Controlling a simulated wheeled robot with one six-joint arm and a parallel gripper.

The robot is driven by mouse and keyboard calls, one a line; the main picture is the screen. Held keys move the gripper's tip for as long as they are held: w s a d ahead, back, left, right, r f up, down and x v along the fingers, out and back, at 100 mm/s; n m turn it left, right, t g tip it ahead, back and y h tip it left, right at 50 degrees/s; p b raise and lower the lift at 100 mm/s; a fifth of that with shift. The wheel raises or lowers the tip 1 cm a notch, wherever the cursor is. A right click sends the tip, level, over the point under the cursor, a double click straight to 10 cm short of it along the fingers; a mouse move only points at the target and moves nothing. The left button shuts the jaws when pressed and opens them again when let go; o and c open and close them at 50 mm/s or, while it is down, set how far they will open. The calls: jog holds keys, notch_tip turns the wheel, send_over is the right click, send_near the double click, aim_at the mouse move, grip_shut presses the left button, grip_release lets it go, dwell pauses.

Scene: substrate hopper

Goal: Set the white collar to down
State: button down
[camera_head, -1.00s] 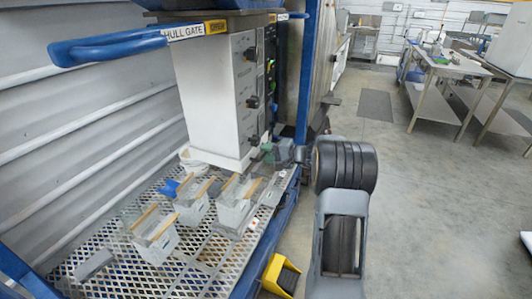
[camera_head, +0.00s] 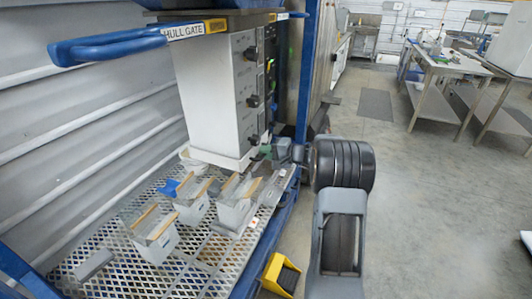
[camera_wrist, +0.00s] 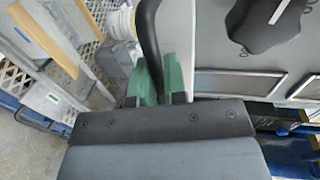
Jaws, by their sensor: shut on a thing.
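My gripper (camera_wrist: 160,85) has green fingers, shut on a black curved bar (camera_wrist: 151,35) that rises between them in the wrist view. A white ribbed round part (camera_wrist: 120,22), which looks like the white collar, stands just left of the bar and apart from the fingers. Whether the bar joins it is hidden. In the head view my gripper (camera_head: 264,151) is small and partly hidden beside the lower right edge of the white hopper housing (camera_head: 208,95). A white rounded part (camera_head: 188,160) shows beneath the housing's left side; I cannot tell if it is the same collar.
The housing has black knobs (camera_head: 253,101); one knob (camera_wrist: 265,22) is close at right in the wrist view. Several white boxes with wooden strips, including one (camera_head: 157,240), stand on the mesh shelf (camera_head: 205,262). A yellow bin (camera_head: 281,275) is below.

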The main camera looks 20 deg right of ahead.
notch_tip(320, 180, down, 4)
jog(key=b, duration=0.4)
jog(key=c, duration=1.2)
grip_release()
jog(key=shift+f, duration=0.1)
jog(key=v, duration=1.4)
jog(key=shift+b, duration=0.3)
